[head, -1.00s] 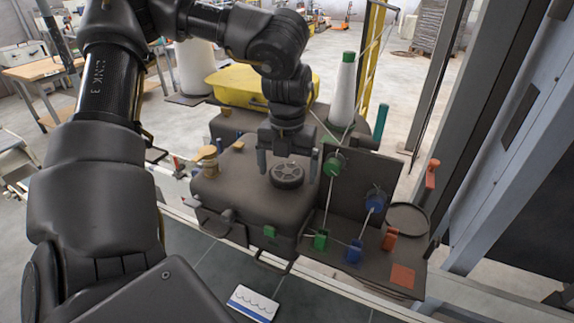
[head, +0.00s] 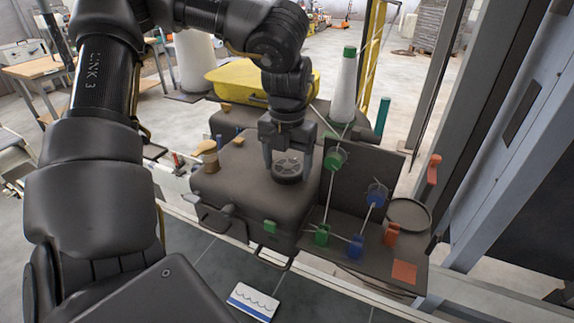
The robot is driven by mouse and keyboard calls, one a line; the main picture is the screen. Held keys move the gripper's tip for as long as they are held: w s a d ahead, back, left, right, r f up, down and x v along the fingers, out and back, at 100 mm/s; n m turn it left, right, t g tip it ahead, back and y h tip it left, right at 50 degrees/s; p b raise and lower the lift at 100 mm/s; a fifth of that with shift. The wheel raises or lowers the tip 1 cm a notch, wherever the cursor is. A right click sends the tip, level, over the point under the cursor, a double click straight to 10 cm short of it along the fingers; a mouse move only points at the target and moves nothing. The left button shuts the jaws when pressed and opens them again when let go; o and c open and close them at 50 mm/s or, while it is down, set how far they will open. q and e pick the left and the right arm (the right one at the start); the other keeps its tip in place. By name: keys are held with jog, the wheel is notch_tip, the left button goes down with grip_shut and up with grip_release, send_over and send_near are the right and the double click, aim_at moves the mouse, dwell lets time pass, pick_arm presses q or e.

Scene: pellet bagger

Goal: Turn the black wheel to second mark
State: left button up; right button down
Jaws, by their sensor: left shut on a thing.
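The black wheel (head: 287,171) lies flat on top of the dark machine housing (head: 240,195) in the middle of the head view. It is round with a spoked face. My left gripper (head: 287,165) reaches down over the wheel from above, with one finger on each side of it, and is shut on its rim. The marks around the wheel are too small to make out. My right gripper is not in view.
A panel with green (head: 334,159) and blue (head: 376,194) pulleys and thread stands right of the wheel. A white cone (head: 344,92) and yellow cover (head: 235,85) are behind. A small wave-marked card (head: 254,301) lies in front.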

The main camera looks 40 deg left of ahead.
pick_arm(q)
jog(key=shift+f+m+b, duration=0.1)
jog(key=shift+m+b, duration=0.45)
jog(key=shift+m, duration=0.25)
jog(key=m+b, duration=0.1)
jog(key=m, duration=0.1)
jog(key=shift+m, duration=0.4)
jog(key=m+b, duration=0.1)
jog(key=m, duration=0.1)
jog(key=shift+a+m, duration=0.1)
jog(key=shift+m, duration=0.3)
jog(key=m, duration=0.2)
jog(key=shift+m, duration=0.3)
jog(key=m, duration=0.5)
jog(key=shift+m, duration=0.3)
jog(key=m, duration=0.3)
jog(key=shift+w, duration=0.1)
jog(key=shift+m, duration=2.2)
